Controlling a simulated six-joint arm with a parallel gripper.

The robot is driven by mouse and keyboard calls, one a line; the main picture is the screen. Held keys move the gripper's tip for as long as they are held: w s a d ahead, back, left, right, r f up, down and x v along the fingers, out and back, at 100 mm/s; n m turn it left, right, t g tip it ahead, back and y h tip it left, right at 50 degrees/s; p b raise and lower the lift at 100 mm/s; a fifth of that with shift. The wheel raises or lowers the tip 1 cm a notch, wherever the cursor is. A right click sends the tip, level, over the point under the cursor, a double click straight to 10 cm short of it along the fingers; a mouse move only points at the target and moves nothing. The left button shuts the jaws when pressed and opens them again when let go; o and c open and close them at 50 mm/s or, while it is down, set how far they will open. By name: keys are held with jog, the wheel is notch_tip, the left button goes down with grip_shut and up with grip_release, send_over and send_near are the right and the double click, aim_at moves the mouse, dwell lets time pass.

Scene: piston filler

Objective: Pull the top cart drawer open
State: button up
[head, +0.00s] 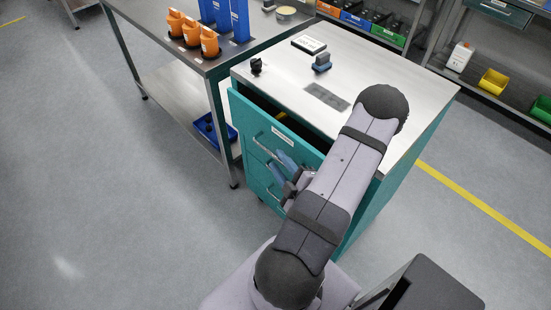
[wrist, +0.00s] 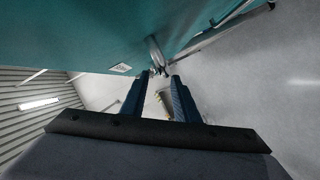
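The teal cart's top drawer (head: 252,112) stands slightly out, with a dark gap behind the upper edge of its front. Its metal bar handle (head: 268,150) runs across that front. In the wrist view the handle (wrist: 157,55) shows just beyond and between the fingertips. My gripper (head: 281,166) is at the right end of the handle, with its blue fingers apart. The fingers (wrist: 161,74) look open in the wrist view, with a gap between them. I cannot tell whether they touch the handle. My arm hides the right part of the drawer front.
A lower drawer (head: 262,184) is below. A metal workbench (head: 160,22) stands to the left. Open floor (head: 110,200) lies in front and left.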

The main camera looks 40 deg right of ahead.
jog(key=shift+p+v, duration=0.7)
jog(key=shift+v, duration=0.5)
jog(key=s+m+p, duration=0.1)
jog(key=m+p, duration=0.1)
jog(key=m, duration=1)
jog(key=s+m+p, duration=0.1)
jog(key=m+p, duration=0.1)
jog(key=m, duration=1)
jog(key=s+m+p, duration=0.1)
jog(key=m+p, duration=0.1)
jog(key=m, duration=1)
jog(key=shift+s, duration=0.2)
jog(key=shift+w+f, duration=0.1)
